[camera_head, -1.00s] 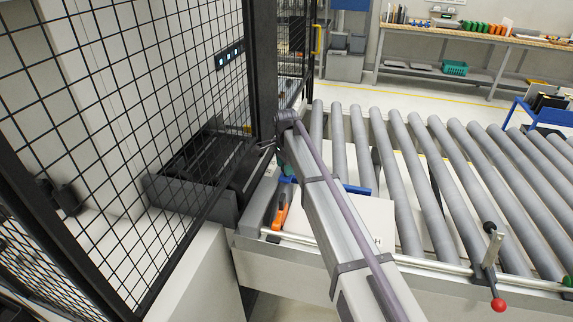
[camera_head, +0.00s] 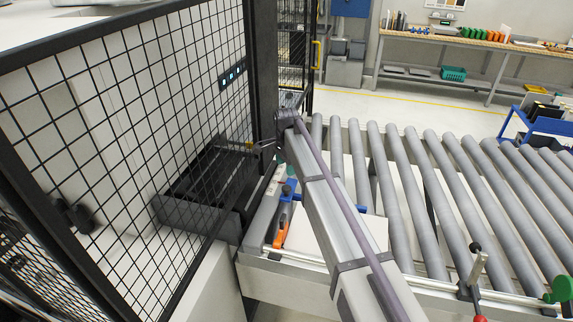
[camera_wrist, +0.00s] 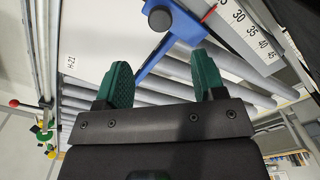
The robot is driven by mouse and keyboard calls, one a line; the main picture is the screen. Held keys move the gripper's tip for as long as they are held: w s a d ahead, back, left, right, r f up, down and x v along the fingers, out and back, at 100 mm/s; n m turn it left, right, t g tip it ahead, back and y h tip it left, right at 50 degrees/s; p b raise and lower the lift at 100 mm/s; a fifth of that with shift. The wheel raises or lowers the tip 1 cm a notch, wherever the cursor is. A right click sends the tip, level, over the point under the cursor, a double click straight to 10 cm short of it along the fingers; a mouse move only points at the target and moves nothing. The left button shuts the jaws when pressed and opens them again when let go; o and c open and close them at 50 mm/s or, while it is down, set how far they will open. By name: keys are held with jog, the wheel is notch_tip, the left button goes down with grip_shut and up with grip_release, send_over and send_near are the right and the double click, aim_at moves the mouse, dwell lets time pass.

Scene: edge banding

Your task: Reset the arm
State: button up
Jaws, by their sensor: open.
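My gripper (camera_wrist: 160,85) shows in the wrist view with its two green fingers spread apart and nothing between them. In the head view my arm reaches out over the roller conveyor (camera_head: 430,190), and my own arm hides most of the gripper. A white board (camera_head: 300,238) lies on the conveyor beneath my arm. It also shows in the wrist view (camera_wrist: 95,40), with a small printed mark. A blue clamp bar (camera_wrist: 170,55) with a dark knob lies beyond the fingers. A white scale with numbers (camera_wrist: 245,38) is at the upper right.
A black mesh fence (camera_head: 120,140) stands left of my arm, close to it, with a dark tray (camera_head: 205,205) behind it. An orange clamp (camera_head: 281,230) sits at the conveyor's left end. A workbench (camera_head: 470,45) stands at the back. The rollers on the right are clear.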

jog(key=shift+r, duration=0.3)
jog(key=s+d+f+n+b, duration=0.3)
jog(key=s+d, duration=0.5)
jog(key=s, duration=0.3)
jog(key=s+d+f+n+b, duration=0.4)
jog(key=s+d, duration=0.4)
jog(key=s, duration=0.3)
jog(key=s+d+f+n+b, duration=0.4)
jog(key=s+d, duration=0.5)
jog(key=s, duration=0.2)
jog(key=shift+s+f+b, duration=0.15)
jog(key=shift+f+b, duration=0.05)
jog(key=shift+b, duration=0.15)
